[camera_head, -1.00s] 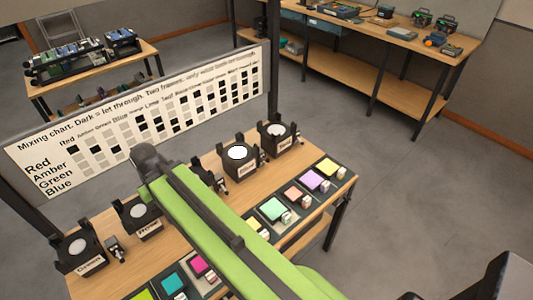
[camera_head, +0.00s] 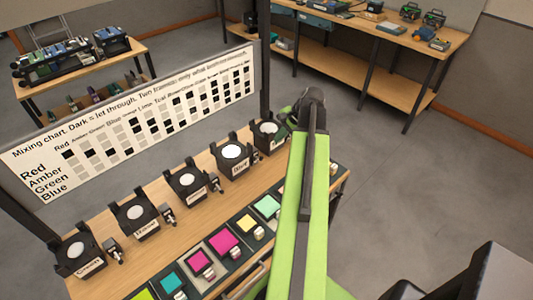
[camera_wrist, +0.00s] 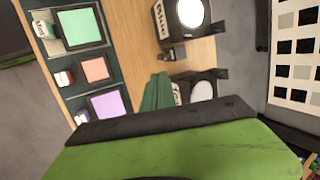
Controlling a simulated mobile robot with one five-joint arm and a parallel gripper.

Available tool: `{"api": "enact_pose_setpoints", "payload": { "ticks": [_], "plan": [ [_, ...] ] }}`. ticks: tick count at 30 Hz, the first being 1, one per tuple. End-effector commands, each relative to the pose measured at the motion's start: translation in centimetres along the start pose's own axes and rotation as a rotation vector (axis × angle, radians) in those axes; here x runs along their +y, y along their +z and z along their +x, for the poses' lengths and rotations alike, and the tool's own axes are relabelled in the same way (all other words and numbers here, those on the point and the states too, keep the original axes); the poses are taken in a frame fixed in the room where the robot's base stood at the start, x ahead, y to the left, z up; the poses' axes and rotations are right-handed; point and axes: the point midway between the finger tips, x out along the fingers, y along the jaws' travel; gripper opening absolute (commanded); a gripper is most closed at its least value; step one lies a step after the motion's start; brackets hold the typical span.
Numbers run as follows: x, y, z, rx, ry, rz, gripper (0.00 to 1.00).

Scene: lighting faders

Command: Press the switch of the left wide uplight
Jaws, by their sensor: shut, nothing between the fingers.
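Several black box uplights with white round lenses stand in a row on the wooden bench. In the head view they include the front left uplight (camera_head: 78,252), a second (camera_head: 134,215), a middle one (camera_head: 188,184), a fourth (camera_head: 232,155) and a far right one (camera_head: 268,131). Small black switch units stand beside them, such as one by the front left uplight (camera_head: 113,252). I cannot tell which is the left wide uplight. In the wrist view my gripper (camera_wrist: 158,84) is shut and empty, close to an uplight (camera_wrist: 203,92); a switch unit (camera_wrist: 172,53) is nearby.
Coloured filter tiles, one teal (camera_head: 171,281), line the bench's near edge. The mixing chart (camera_head: 140,120) stands upright behind the lamps. A second bench (camera_head: 350,70) is at the back right, and a small one (camera_head: 85,75) at the back left. Floor at right is clear.

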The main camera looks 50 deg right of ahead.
Motion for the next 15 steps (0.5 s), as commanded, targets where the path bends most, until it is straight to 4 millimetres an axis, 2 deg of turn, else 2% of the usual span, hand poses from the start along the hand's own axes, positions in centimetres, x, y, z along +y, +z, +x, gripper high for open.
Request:
{"api": "enact_pose_setpoints", "payload": {
  "ticks": [10,15],
  "plan": [
    [0.2,-0.4,-0.1,0.002,-0.004,0.011,0.00],
    [0.3,-0.4,1.0,0.002,-0.003,0.010,0.00]
  ]
}}
